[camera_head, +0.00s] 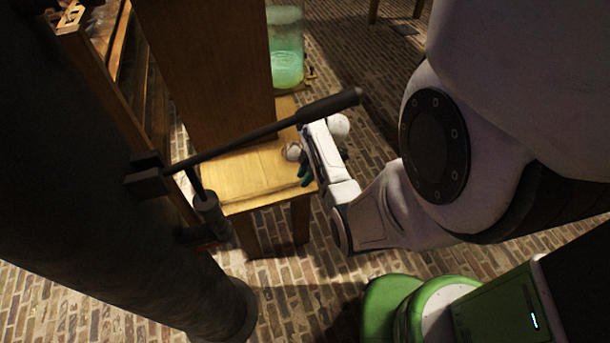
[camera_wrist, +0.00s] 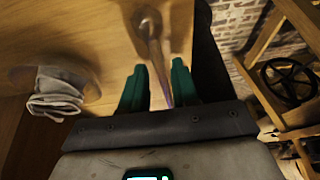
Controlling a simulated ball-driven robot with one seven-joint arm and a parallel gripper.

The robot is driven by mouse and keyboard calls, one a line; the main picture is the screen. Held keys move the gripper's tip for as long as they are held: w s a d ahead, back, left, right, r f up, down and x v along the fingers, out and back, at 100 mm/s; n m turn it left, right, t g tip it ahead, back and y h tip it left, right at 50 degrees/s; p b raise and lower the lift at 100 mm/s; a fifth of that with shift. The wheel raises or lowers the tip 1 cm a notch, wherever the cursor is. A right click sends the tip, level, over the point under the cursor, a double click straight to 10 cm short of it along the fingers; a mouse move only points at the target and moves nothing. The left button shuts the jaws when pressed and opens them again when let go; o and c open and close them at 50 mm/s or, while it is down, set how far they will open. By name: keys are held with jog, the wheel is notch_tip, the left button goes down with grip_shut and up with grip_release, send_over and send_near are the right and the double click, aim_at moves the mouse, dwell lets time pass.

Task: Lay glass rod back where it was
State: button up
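In the wrist view, a thin brownish, partly see-through rod (camera_wrist: 157,52), which looks like the glass rod, runs lengthwise between the green fingers of my gripper (camera_wrist: 159,68). The fingers stand apart, with a gap showing on both sides of the rod. Its upper end is blurred, and its lower end reaches towards the gripper's dark palm bar. In the head view, my gripper (camera_head: 306,172) is at the right edge of the wooden bench top (camera_head: 250,172). Its green fingertips are partly hidden by the wrist, and the rod cannot be made out there.
A folded grey cloth (camera_wrist: 55,95) lies left of the fingers. A glass jar with green liquid (camera_head: 287,65) stands behind a tall wooden board (camera_head: 212,60). A long black lever (camera_head: 270,128) crosses above the bench, close to my wrist. Brick floor lies around.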

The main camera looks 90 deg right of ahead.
jog(key=shift+o, duration=1.2)
jog(key=v, duration=1)
jog(key=shift+r, duration=0.4)
jog(key=shift+s, duration=0.1)
